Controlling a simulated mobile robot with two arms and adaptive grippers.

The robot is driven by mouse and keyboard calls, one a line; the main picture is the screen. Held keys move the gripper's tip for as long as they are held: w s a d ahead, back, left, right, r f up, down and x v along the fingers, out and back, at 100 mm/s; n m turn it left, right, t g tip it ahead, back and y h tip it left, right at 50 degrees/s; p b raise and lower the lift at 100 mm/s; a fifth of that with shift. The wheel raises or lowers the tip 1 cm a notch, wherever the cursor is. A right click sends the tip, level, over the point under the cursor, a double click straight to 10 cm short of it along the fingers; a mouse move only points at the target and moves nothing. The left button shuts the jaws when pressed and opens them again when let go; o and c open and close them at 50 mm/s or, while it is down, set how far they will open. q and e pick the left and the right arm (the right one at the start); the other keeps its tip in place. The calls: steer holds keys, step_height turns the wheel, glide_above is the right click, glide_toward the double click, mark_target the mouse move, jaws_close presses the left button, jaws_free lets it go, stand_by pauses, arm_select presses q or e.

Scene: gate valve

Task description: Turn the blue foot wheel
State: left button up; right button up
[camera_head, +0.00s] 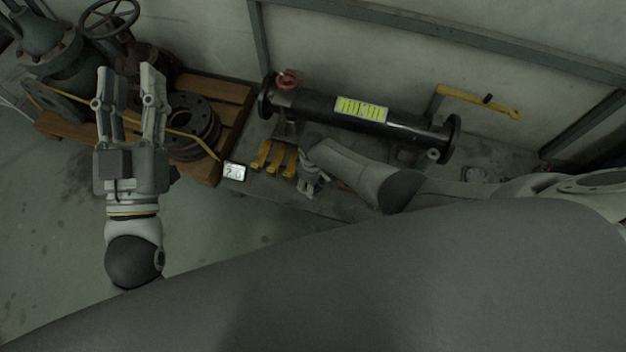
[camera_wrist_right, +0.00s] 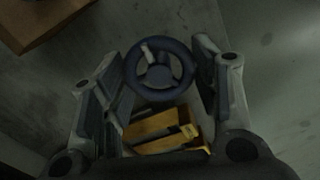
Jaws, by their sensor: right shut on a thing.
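The blue foot wheel (camera_wrist_right: 160,76) shows in the right wrist view as a small dark blue handwheel with spokes and a pale knob-like part on its upper left. My right gripper (camera_wrist_right: 161,56) has its two fingers on either side of the rim and is shut on it. In the head view my right gripper (camera_head: 311,184) is low at the front edge of the pipe's stand, beside the yellow blocks; the wheel cannot be made out there. My left gripper (camera_head: 129,76) is open and empty, raised at the left, in front of the pallet in the picture.
Yellow blocks (camera_head: 275,157) lie left of my right gripper and also show in the right wrist view (camera_wrist_right: 158,126). A black flanged pipe (camera_head: 405,128) lies behind. A wooden pallet (camera_head: 226,92) carries valves and flanges at the left. The floor at lower left is clear.

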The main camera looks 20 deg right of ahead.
arm_select(q)
steer(key=shift+w+f, duration=0.1)
steer(key=shift+f, duration=0.15)
arm_select(e)
steer(key=shift+n, duration=1.3)
arm_select(q)
steer(key=shift+y, duration=0.3)
arm_select(e)
steer(key=shift+n, duration=0.3)
steer(key=o, duration=1)
arm_select(q)
steer(key=shift+f, duration=0.1)
arm_select(e)
steer(key=shift+r, duration=0.15)
steer(key=shift+r, duration=5.85)
